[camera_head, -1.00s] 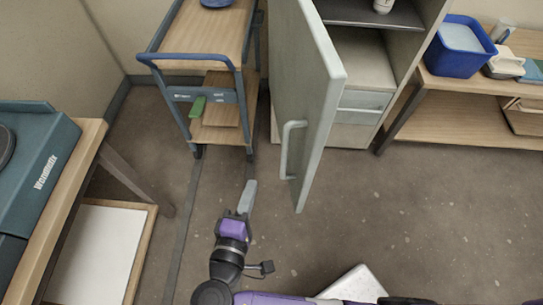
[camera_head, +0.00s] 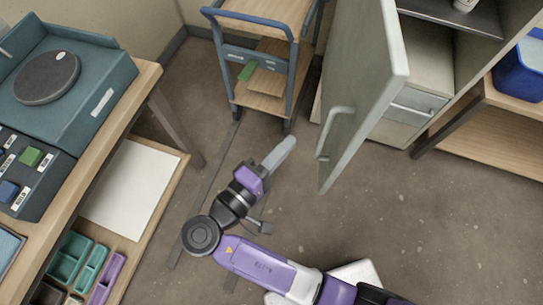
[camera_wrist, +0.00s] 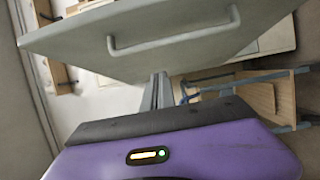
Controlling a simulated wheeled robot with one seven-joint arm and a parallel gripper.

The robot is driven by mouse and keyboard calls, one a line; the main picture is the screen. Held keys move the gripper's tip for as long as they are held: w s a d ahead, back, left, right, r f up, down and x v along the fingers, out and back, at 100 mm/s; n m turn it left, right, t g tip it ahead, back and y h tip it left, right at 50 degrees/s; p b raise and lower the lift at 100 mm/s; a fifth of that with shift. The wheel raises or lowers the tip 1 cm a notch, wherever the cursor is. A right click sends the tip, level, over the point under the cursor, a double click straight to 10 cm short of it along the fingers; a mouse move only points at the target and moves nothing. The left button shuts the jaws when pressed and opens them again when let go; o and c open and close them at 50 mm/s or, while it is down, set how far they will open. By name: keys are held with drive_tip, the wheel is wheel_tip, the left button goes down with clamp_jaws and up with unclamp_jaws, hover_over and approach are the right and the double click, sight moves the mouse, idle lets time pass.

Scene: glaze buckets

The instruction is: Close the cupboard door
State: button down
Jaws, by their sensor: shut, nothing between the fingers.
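The grey-green cupboard door (camera_head: 366,85) stands open, swung out from the cupboard (camera_head: 478,40), whose inside shows to the right of it. The door's bar handle (camera_head: 331,130) is on its left face near the free edge. In the wrist view the door (camera_wrist: 160,42) fills the upper middle, with its handle (camera_wrist: 172,42) across it. My gripper (camera_head: 283,150) is shut and empty. In the head view it appears left of the door's free edge, on the handle side, with a gap between.
A blue-framed trolley (camera_head: 262,55) stands behind my gripper, left of the door. A workbench (camera_head: 140,85) with a teal device is at the left. A shelf (camera_head: 500,120) with a blue tub (camera_head: 522,68) is at the right. The floor below the door is clear.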

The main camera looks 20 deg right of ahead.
drive_tip(key=d+p, duration=0.1)
drive_tip(key=d, duration=0.5)
drive_tip(key=shift+w, duration=0.3)
drive_tip(key=shift+d, duration=0.15)
